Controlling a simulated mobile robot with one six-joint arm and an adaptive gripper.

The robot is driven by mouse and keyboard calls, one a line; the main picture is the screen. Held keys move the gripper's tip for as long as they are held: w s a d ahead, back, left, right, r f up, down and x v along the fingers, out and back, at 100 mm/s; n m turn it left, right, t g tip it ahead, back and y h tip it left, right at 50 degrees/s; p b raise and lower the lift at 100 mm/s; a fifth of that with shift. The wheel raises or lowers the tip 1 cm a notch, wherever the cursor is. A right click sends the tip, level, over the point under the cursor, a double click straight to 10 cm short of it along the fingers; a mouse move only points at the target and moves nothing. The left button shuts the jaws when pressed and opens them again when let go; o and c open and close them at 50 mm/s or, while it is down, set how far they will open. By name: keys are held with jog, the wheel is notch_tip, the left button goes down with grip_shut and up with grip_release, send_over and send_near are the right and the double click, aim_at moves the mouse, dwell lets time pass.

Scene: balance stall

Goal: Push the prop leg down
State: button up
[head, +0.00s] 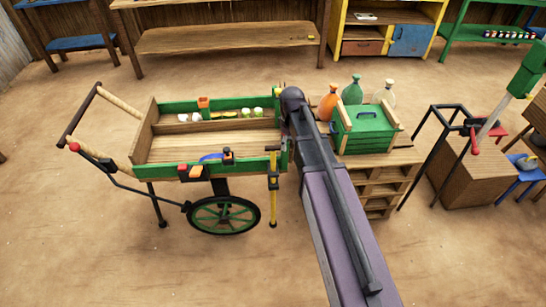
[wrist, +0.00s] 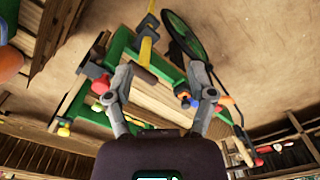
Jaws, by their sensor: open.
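A small handcart (head: 215,140) with green rails stands at centre-left in the head view. A yellow prop leg (head: 273,190) hangs upright along its front right corner, its lower end near the ground. In the wrist view the yellow leg (wrist: 147,45) shows beyond the fingertips, left of the middle. My gripper (wrist: 162,82) is open, with nothing seen held between its fingers. The cart's rails and boards lie behind the fingers; I cannot tell whether they touch. In the head view my arm hides the gripper.
A spoked wheel (head: 223,215) is under the cart. A green box (head: 364,128) and bottles (head: 352,90) stand on a wooden stand just right of my arm. A black frame (head: 440,150) is further right. The sandy floor in front of the cart is clear.

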aim_at(273, 153)
jog(key=w+a+f+n, duration=0.1)
jog(key=w+n, duration=0.1)
jog(key=w, duration=0.1)
jog(key=w+a+n+b, duration=0.1)
jog(key=w+a+n, duration=0.1)
jog(key=w, duration=0.2)
jog(key=w+a+f+n+b, duration=0.1)
jog(key=w+n, duration=0.1)
jog(key=w, duration=0.1)
jog(key=shift+w+a+f+n, duration=0.3)
jog(key=shift+a+f, duration=0.05)
jog(key=shift+a, duration=0.05)
jog(key=shift+f, duration=0.15)
notch_tip(273, 153, down, 14)
jog(key=b, duration=1.4)
jog(key=shift+r, duration=0.25)
grip_shut()
